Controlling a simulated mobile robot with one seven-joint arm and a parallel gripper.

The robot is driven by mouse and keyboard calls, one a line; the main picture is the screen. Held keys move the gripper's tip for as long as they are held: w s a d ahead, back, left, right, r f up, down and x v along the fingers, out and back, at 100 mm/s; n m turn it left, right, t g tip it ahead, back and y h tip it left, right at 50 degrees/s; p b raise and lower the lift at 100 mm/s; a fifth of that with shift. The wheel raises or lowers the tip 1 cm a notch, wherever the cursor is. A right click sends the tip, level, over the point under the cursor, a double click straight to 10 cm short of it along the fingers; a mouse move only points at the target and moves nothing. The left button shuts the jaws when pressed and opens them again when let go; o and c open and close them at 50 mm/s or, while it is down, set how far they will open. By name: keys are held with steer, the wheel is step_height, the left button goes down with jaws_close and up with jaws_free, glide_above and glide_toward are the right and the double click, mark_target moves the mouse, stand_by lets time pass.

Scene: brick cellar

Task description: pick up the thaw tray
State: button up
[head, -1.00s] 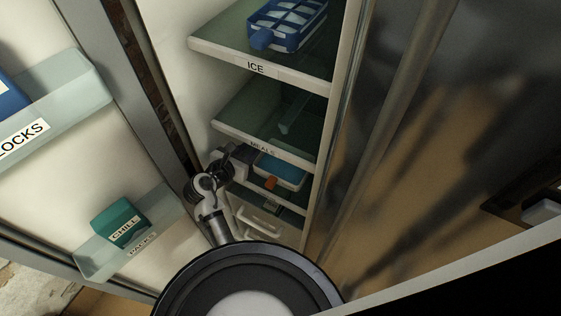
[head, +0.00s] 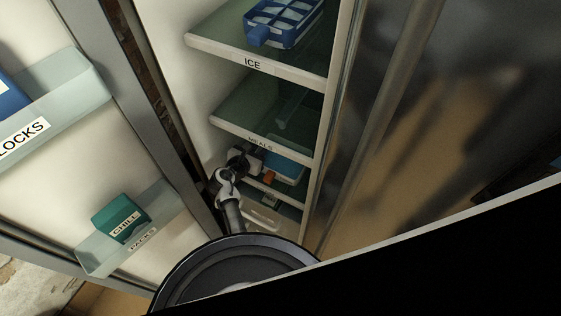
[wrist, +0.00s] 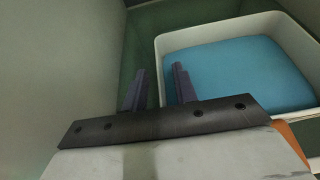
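The thaw tray, a pale tray with a blue inside and an orange piece (head: 269,177) at its front, stands on the shelf below the MEALS label in the head view (head: 290,180). In the wrist view the tray (wrist: 295,40) fills the right side. My gripper (wrist: 161,88) is open and empty, with its fingers on either side of the line of the tray's left wall. The right finger shows against the tray's inside, the left against the dark green shelf. Whether they reach below the rim I cannot tell. In the head view my gripper (head: 250,160) partly hides the tray's left end.
The MEALS shelf (head: 232,130) is close above my gripper, and the cabinet's pale side wall (wrist: 60,70) is close on its left. A blue ice tray (head: 285,24) sits on the ICE shelf (head: 215,45). The open door holds a green CHILL pack (head: 121,218).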

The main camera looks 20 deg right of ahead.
jaws_close()
steer(key=shift+r, duration=0.1)
stand_by(0.6)
steer(key=shift+r, duration=0.5)
steer(key=shift+s+a+b, duration=0.85)
steer(key=shift+s+a, duration=1.9)
steer(key=shift+a, duration=0.05)
step_height(320, 180, up, 14)
